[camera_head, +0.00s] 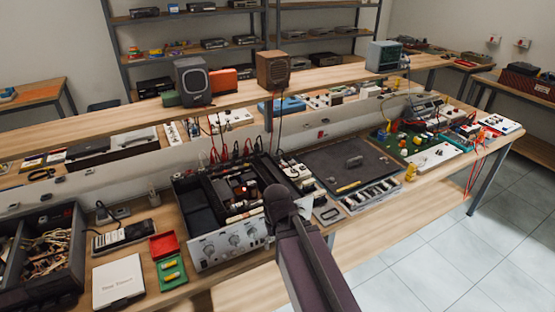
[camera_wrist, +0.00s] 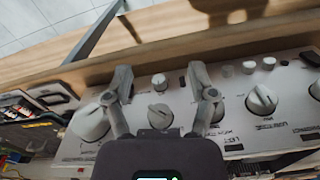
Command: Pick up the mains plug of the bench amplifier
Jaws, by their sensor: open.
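The bench amplifier appears to be the open-topped unit with a silver front panel (camera_head: 228,242) on the bench. In the wrist view its front panel (camera_wrist: 178,100) shows white knobs close beyond my gripper. My gripper (camera_wrist: 162,82) is open, its two fingers apart with nothing held between them. In the head view my arm covers the amplifier's right front corner, and the fingers are mostly hidden. I cannot make out the amplifier's mains plug for certain. A small dark plug-like item (camera_head: 102,211) stands near the back panel, left of the amplifier; I cannot tell whose it is.
A box of cables (camera_head: 42,255) stands at the left. Red and green trays (camera_head: 170,272) and a white box (camera_head: 118,282) lie beside the amplifier. A dark mat (camera_head: 350,165) lies to its right. A raised shelf (camera_head: 240,92) runs behind. Floor (camera_head: 440,250) is clear at right.

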